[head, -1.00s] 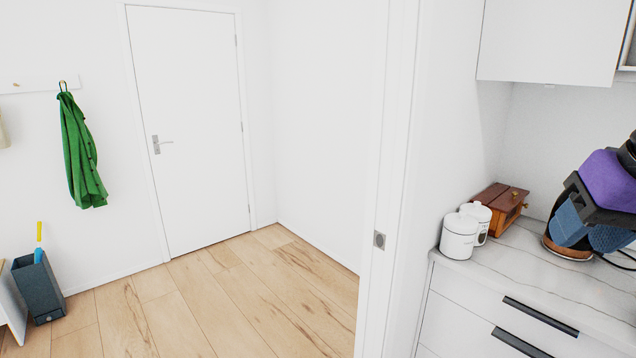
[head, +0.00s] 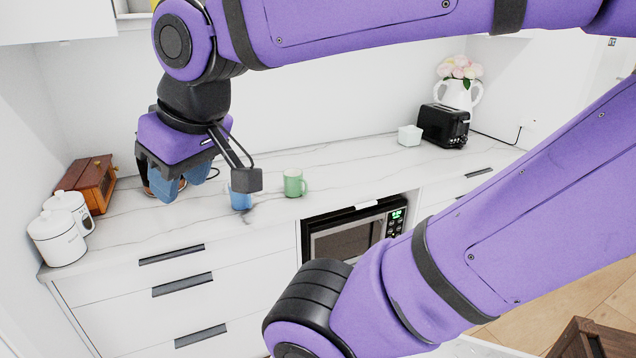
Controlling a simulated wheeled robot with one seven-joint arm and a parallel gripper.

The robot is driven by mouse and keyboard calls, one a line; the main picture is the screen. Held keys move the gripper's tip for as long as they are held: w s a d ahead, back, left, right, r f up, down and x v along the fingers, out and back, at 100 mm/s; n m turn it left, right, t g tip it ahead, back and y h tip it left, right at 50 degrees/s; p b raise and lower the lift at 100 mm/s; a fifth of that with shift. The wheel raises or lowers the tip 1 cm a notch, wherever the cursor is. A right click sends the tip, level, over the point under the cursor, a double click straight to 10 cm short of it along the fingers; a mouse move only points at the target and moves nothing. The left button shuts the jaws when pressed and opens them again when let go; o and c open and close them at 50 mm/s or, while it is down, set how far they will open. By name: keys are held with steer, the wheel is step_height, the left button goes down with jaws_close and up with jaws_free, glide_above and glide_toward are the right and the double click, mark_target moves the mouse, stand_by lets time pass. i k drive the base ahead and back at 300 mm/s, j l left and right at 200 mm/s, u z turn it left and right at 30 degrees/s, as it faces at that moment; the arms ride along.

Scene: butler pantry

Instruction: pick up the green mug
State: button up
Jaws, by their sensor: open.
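The green mug (head: 293,184) stands upright on the marble-patterned counter, its handle toward the right. My gripper (head: 178,190) is open, over the counter to the left of the green mug and apart from it, with its blue fingertips pointing down. A blue mug (head: 240,199) stands between my gripper and the green mug, partly hidden by my gripper's black side part. The space between my fingers looks empty of the green mug.
Two white canisters (head: 56,240) and a brown wooden box (head: 93,182) stand at the counter's left end. A small white container (head: 409,135), a black toaster (head: 444,125) and a white flower pitcher (head: 457,95) stand at the right. A built-in microwave (head: 350,238) sits below the counter.

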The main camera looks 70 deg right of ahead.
mark_target(293, 178)
steer(key=z, duration=1.6)
steer(key=i+l+u, duration=0.1)
steer(key=l, duration=0.25)
steer(key=i+l+u, duration=0.15)
steer(key=l, duration=0.2)
